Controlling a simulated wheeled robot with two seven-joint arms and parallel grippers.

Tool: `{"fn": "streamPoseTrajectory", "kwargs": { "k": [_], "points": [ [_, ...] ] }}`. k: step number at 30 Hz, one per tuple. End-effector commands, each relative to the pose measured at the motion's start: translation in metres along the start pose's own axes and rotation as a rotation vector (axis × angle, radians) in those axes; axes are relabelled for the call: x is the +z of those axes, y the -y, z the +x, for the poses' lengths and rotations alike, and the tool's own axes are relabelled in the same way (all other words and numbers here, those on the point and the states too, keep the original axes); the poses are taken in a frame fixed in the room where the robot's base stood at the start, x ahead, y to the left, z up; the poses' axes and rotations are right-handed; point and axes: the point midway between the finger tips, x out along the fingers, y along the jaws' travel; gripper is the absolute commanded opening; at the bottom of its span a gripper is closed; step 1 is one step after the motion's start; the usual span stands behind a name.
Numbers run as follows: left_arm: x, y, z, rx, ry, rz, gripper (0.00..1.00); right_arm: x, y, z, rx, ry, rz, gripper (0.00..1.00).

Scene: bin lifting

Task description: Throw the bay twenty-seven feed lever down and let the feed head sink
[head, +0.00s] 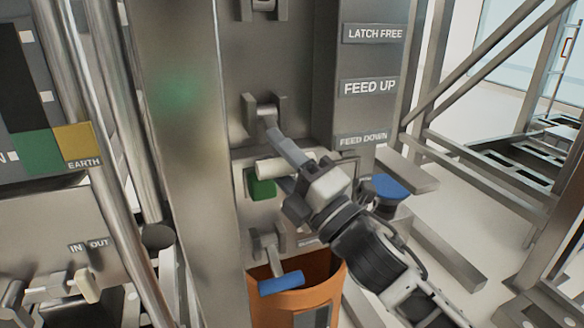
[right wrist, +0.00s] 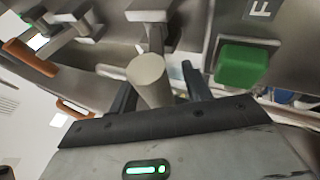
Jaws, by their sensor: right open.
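The feed lever's cream handle (head: 272,169) sits below its metal pivot bracket (head: 264,109), at about the height of the FEED DOWN label (head: 362,138). My right gripper (head: 283,164) reaches in from the lower right and is open at the handle. In the right wrist view the handle (right wrist: 148,76) lies between the two dark fingers, with its arm running up to the bracket. I cannot tell whether either finger touches it. I cannot make out which part is the feed head. My left gripper is not in view.
A green block (head: 262,188) sits just below the handle and shows right of the fingers in the wrist view (right wrist: 242,64). Below are a blue-handled lever (head: 281,283) and an orange bin (head: 270,314). Steel posts (head: 165,120) flank the panel on the left.

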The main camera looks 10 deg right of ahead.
Motion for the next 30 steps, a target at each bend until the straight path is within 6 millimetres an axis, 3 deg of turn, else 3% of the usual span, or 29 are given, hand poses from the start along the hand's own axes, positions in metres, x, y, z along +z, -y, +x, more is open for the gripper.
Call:
{"fn": "streamPoseTrajectory", "kwargs": {
  "k": [5,21,30],
  "points": [
    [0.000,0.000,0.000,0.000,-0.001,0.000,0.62,0.000,0.002,-0.019,-0.004,0.001,0.002,0.49],
    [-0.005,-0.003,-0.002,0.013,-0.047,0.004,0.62,0.000,0.002,-0.131,-0.006,0.003,0.002,0.49],
    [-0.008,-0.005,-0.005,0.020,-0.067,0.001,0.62,0.001,0.001,-0.157,-0.003,0.002,0.000,0.49]
  ]
}}
